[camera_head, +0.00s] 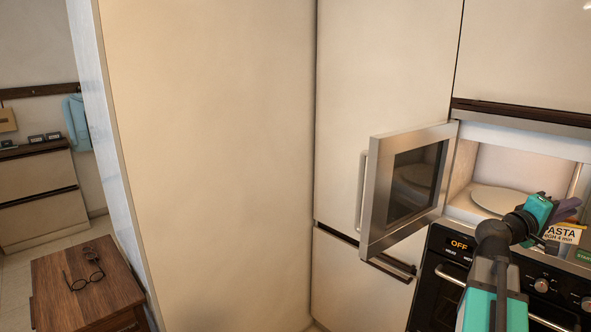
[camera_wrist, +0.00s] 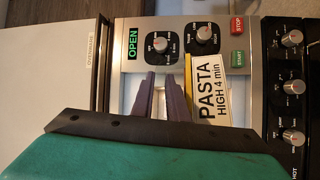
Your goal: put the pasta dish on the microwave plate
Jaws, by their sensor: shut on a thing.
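The pasta dish (camera_head: 562,234) shows a white and yellow label reading "PASTA HIGH 4 min"; the label also shows in the wrist view (camera_wrist: 210,90). The rest of the dish is mostly hidden. My gripper (camera_head: 566,208) is shut on it, with purple fingers just above the label in the head view. In the wrist view my gripper (camera_wrist: 164,78) is left of the label, and its grip point is hard to see. The round white microwave plate (camera_head: 499,200) lies inside the open microwave (camera_head: 469,160), left of my gripper. The dish is apart from the plate.
The microwave door (camera_head: 409,185) stands open to the left. An oven (camera_head: 452,275) with knobs is below. The control panel (camera_wrist: 130,70) has knobs and START and STOP buttons. A wooden table (camera_head: 88,285) with glasses stands at the lower left.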

